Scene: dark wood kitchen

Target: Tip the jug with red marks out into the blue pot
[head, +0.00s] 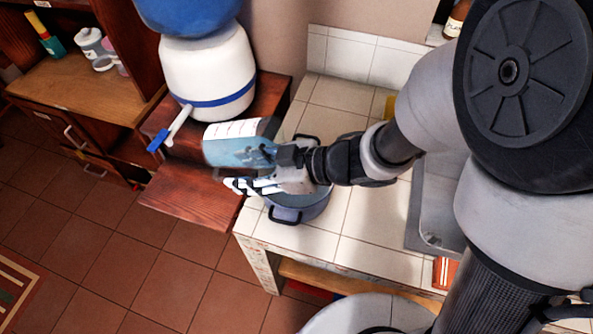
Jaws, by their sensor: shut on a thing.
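A clear, bluish jug (232,146) with white bands along its upper side is held out to the left of my wrist, in the head view. The blue pot (301,211) with dark handles stands on the white tiled counter, below and right of the jug. My gripper and wrist cover much of the pot's opening, so its inside is mostly hidden.
A white water dispenser (208,72) with a blue band and tap stands on a wooden stand (192,193) behind and left of the jug. A metal sink (432,215) is right of the pot. Tiled counter (340,110) is clear behind the pot.

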